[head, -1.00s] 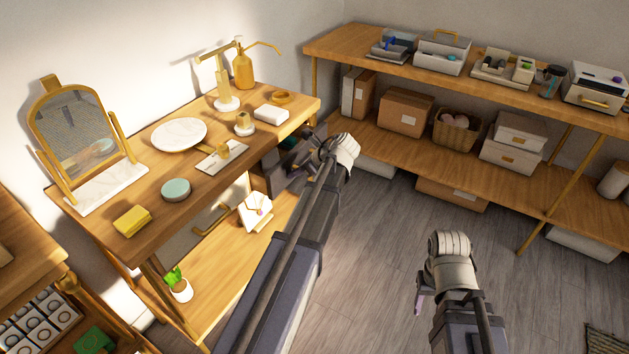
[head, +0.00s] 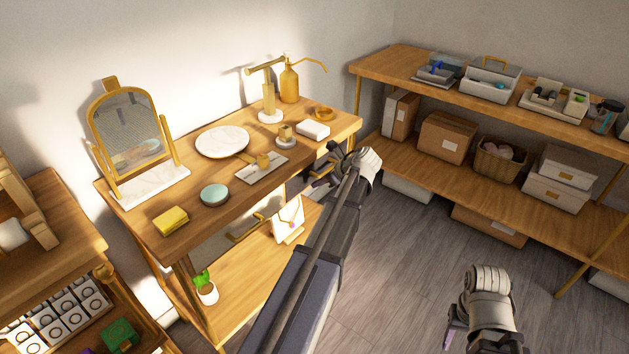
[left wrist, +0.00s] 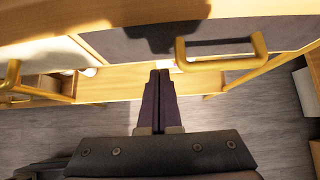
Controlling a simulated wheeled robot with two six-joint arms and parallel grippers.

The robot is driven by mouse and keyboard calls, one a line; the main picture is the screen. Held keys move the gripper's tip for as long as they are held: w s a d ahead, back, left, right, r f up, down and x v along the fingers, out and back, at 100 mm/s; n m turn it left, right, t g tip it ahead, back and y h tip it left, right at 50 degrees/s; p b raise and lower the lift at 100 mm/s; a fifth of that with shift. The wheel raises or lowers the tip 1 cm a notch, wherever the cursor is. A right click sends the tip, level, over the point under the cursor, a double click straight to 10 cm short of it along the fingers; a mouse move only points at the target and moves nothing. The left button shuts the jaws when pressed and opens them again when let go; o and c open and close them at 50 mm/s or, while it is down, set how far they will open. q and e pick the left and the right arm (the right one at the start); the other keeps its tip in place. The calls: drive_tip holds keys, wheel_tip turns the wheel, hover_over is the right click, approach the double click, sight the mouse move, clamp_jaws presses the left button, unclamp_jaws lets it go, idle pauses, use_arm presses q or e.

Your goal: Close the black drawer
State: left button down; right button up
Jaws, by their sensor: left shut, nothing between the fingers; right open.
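The black drawer's dark front (left wrist: 130,42) shows in the left wrist view below the wooden tabletop edge, with a brass handle (left wrist: 222,62) on it. It looks nearly in line with the table's front; I cannot tell whether it is fully flush. My left gripper (left wrist: 160,73) is shut and empty, its tips in front of and below the drawer front, left of the handle. I cannot tell whether they touch it. In the head view my left wrist hides most of this drawer. My right gripper (head: 452,339) is open and empty over the floor, far from the table.
The tabletop (head: 160,245) holds a mirror (head: 125,130), a white plate (head: 222,142) and a yellow block (head: 171,220). A pale drawer with a brass handle (left wrist: 9,76) is left of the black one. A plant (head: 206,289) stands on the lower shelf.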

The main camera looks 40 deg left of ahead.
use_arm(q)
drive_tip(key=p+v, duration=0.7)
drive_tip(key=v, duration=0.4)
drive_tip(key=shift+d+f, duration=0.2)
drive_tip(key=shift+f, duration=0.1)
drive_tip(key=shift+s, duration=0.1)
drive_tip(key=s+d+r+n+h+p, duration=0.1)
drive_tip(key=s+d+n, duration=0.4)
drive_tip(key=d, duration=0.5)
drive_tip(key=s+d+r+n+h+p, duration=0.1)
drive_tip(key=s+d+n+h+p, duration=0.3)
drive_tip(key=s+d, duration=0.4)
drive_tip(key=s+d+r+n+h+p, duration=0.1)
drive_tip(key=s+d+n+p, duration=0.3)
drive_tip(key=d, duration=1)
drive_tip(key=s+n+h, duration=0.1)
drive_tip(key=s+n, duration=0.1)
drive_tip(key=s, duration=0.1)
drive_tip(key=shift+s+r+g+h+p, duration=0.15)
drive_tip(key=shift+s+g+h+p, duration=0.1)
drive_tip(key=shift+g+h+p, duration=0.15)
